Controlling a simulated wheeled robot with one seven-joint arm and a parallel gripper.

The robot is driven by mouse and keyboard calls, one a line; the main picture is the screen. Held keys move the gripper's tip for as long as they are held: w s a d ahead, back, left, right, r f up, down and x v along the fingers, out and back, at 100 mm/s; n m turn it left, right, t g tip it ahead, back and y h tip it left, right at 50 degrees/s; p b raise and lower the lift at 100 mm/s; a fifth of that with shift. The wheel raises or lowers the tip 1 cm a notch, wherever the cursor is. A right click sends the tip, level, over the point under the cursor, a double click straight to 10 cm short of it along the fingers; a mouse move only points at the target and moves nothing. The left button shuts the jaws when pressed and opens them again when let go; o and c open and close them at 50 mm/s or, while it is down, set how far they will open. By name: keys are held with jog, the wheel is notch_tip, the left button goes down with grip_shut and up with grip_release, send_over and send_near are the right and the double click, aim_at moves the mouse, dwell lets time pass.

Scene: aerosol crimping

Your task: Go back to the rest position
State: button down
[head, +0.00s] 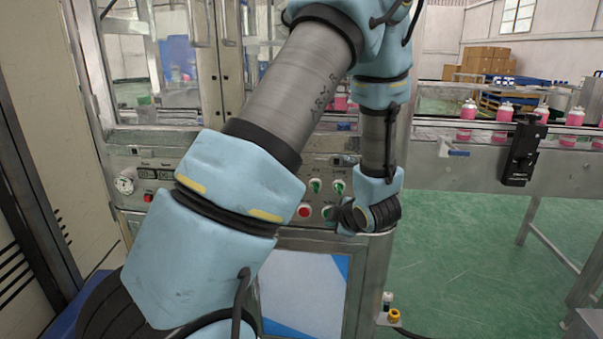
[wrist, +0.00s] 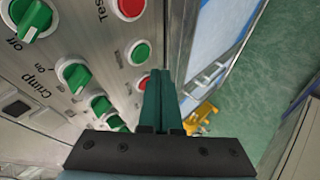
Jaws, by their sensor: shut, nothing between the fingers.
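My gripper (wrist: 159,75) shows in the wrist view with its two teal fingers together and nothing between them. It is in front of the edge of the machine's control panel (wrist: 55,120), beside the buttons. Whether the fingers touch the panel cannot be told. In the head view my arm crosses the middle of the picture and ends low in front of the panel (head: 160,158); the fingers are not clearly visible there.
The panel carries green knobs (wrist: 76,74), a green button (wrist: 140,52) and a red button (wrist: 131,8). A conveyor (head: 450,175) with pink cans (head: 505,112) and a black box (head: 523,150) stands at right. Green floor below it is open.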

jog(key=s+a+r+m+g+h+p, duration=0.1)
jog(key=s+a+r+m+g+p, duration=0.1)
jog(key=s+a+r+m+g, duration=0.2)
jog(key=s+a+r+m+g+h+p, duration=0.2)
jog(key=s+a+r+m+g, duration=0.2)
jog(key=s+a+r+m, duration=0.5)
jog(key=s+a+m, duration=0.1)
jog(key=a+m, duration=0.3)
jog(key=shift+s+a+m, duration=0.25)
jog(key=shift+m, duration=0.15)
jog(key=c, duration=1.6)
grip_release()
